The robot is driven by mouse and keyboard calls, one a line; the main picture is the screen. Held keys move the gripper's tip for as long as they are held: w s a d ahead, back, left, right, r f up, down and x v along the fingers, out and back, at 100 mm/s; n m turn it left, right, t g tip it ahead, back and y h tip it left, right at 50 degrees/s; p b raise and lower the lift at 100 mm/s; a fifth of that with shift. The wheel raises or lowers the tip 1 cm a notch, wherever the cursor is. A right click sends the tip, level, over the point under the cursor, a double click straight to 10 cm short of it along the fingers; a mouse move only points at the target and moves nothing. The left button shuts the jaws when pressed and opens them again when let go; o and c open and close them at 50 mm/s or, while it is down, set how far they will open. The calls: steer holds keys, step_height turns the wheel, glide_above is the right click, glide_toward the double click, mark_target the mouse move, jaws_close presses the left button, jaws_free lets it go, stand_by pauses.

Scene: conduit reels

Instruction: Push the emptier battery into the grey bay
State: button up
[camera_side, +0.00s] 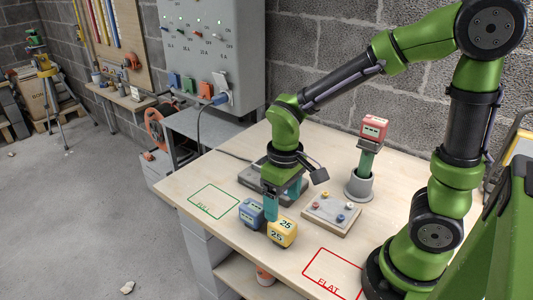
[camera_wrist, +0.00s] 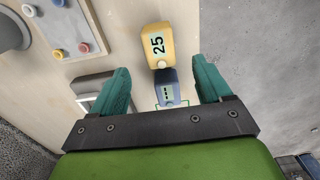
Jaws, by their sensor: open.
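A yellow battery (camera_side: 283,234) reads 25 on its faces; it also shows in the wrist view (camera_wrist: 158,45). A blue battery (camera_side: 251,213) stands right beside it, and its display (camera_wrist: 168,90) shows small marks I cannot read as a number. My gripper (camera_side: 271,207) is open, its teal fingers low over the table next to both batteries. In the wrist view my gripper (camera_wrist: 162,65) has the blue battery between its fingers, with the yellow one just beyond. A dark grey unit (camera_side: 291,188), possibly with the grey bay, lies behind my gripper and is partly hidden.
A board with coloured knobs (camera_side: 331,214) lies right of my gripper. A green FULL outline (camera_side: 213,201) and a red FLAT outline (camera_side: 334,273) are bare. The table's front edge is close to the yellow battery.

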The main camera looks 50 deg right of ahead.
mark_target(283, 223)
steer(key=shift+f, duration=2.1)
steer(key=shift+s+f, duration=0.1)
steer(key=shift+f, duration=2.5)
steer(key=c, duration=1)
